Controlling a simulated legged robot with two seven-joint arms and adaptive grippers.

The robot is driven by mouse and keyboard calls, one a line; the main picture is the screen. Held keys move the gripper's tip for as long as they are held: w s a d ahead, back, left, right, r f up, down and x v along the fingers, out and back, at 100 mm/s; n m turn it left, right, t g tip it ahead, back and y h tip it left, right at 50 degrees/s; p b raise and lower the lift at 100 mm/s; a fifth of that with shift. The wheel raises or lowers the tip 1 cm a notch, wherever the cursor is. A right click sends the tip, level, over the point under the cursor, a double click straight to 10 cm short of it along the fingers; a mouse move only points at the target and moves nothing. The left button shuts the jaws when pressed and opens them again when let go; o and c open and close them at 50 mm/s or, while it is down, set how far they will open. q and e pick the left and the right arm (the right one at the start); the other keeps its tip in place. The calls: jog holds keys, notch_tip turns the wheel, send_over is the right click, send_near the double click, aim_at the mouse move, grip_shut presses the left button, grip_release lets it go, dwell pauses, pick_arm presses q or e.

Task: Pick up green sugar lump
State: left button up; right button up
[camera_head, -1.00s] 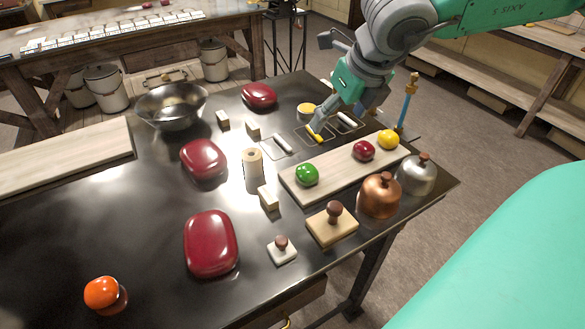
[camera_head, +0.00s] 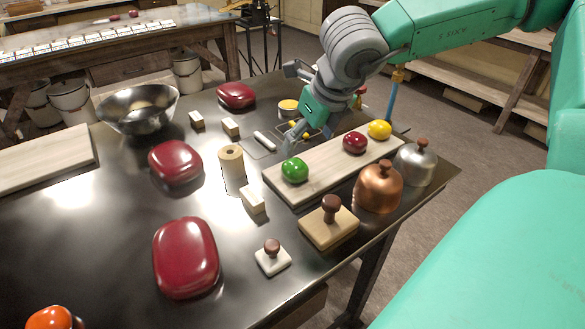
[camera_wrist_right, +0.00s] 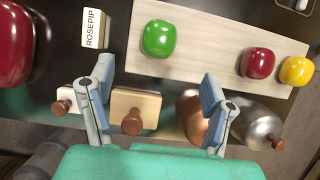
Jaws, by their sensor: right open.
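The green sugar lump (camera_head: 295,170) is a glossy rounded piece. It sits at the left end of a pale wooden board (camera_head: 330,176), in line with a red lump (camera_head: 355,142) and a yellow lump (camera_head: 379,130). My right gripper (camera_head: 290,104) is open and empty above the table, beyond the board in the head view. In the right wrist view, the green lump (camera_wrist_right: 158,38) lies ahead of the spread fingertips (camera_wrist_right: 157,76), roughly between them sideways and apart from both. My left gripper is not in view.
Copper (camera_head: 379,187) and silver (camera_head: 415,163) domes stand by the board's near right side. Knobbed blocks (camera_head: 329,224) lie in front. Small labelled blocks (camera_head: 253,199), a wooden cylinder (camera_head: 231,166), red rounded objects (camera_head: 186,257) and a metal bowl (camera_head: 138,108) stand to the left.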

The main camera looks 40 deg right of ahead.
aim_at(297, 164)
jog(key=x, duration=0.4)
jog(key=d+b+x, duration=0.1)
jog(key=x, duration=0.1)
jog(key=shift+f, duration=0.2)
jog(key=shift+w+a+f, duration=0.15)
jog(key=shift+a+f, duration=0.05)
jog(key=shift+f, duration=0.2)
jog(key=f, duration=0.1)
jog(key=f+b, duration=0.1)
jog(key=w+f, duration=0.1)
jog(key=shift+w+a+f, duration=0.15)
jog(key=shift+a, duration=0.2)
jog(key=shift+w+d+f, duration=0.1)
jog(key=shift+w+f, duration=0.15)
jog(key=shift+f, duration=0.2)
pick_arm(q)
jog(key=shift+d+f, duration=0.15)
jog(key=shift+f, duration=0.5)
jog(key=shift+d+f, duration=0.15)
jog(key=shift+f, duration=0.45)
pick_arm(e)
jog(key=shift+d, duration=0.2)
jog(key=shift+d, duration=0.1)
jog(key=c, duration=1.1)
jog(key=shift+c, duration=1.3)
jog(key=shift+a, duration=0.25)
